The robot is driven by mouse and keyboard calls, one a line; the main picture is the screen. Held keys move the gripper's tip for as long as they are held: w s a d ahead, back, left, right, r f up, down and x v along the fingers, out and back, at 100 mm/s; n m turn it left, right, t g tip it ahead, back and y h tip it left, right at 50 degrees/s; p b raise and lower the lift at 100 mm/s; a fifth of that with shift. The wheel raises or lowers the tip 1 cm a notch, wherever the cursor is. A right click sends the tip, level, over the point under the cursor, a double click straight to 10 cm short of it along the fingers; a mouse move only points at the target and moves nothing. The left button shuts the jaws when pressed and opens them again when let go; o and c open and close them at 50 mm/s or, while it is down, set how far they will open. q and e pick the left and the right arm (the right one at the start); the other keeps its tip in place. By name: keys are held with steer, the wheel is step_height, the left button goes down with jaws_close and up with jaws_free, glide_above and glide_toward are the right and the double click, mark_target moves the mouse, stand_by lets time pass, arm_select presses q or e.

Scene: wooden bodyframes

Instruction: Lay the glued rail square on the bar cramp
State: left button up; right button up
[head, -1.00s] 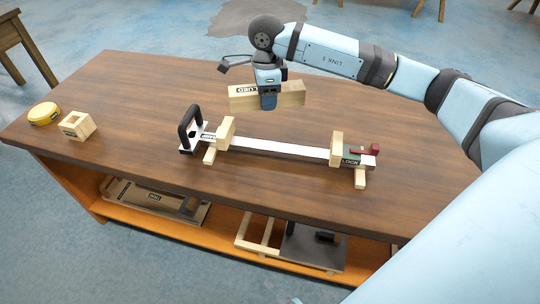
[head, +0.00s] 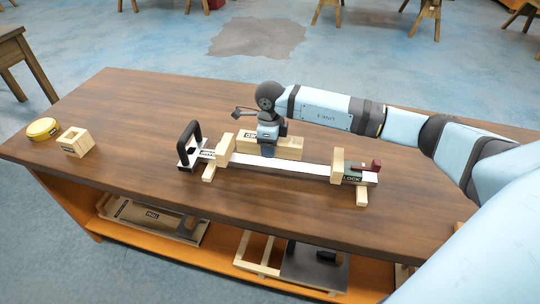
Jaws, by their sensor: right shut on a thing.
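The bar cramp lies on the bench with its white bar (head: 305,167) running left to right between two wooden jaws. Its black handle (head: 189,141) is at the left end and a red lever (head: 376,165) at the right end. The glued rail (head: 289,147) is a pale wooden block with a label, partly hidden by my gripper. My right gripper (head: 268,153) is shut on the rail and points down. The rail appears between the jaws, at or just behind the bar; I cannot tell whether it touches it. My left gripper is not in view.
A yellow round tin (head: 42,128) and a small hollow wooden box (head: 77,143) stand at the bench's left end. The lower shelf (head: 225,251) holds a labelled wooden piece and a frame. The front of the bench top (head: 150,185) is clear.

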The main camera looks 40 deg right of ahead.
mark_target(270, 162)
steer(key=shift+f, duration=2.3)
steer(key=shift+f, duration=0.15)
steer(key=o, duration=1.1)
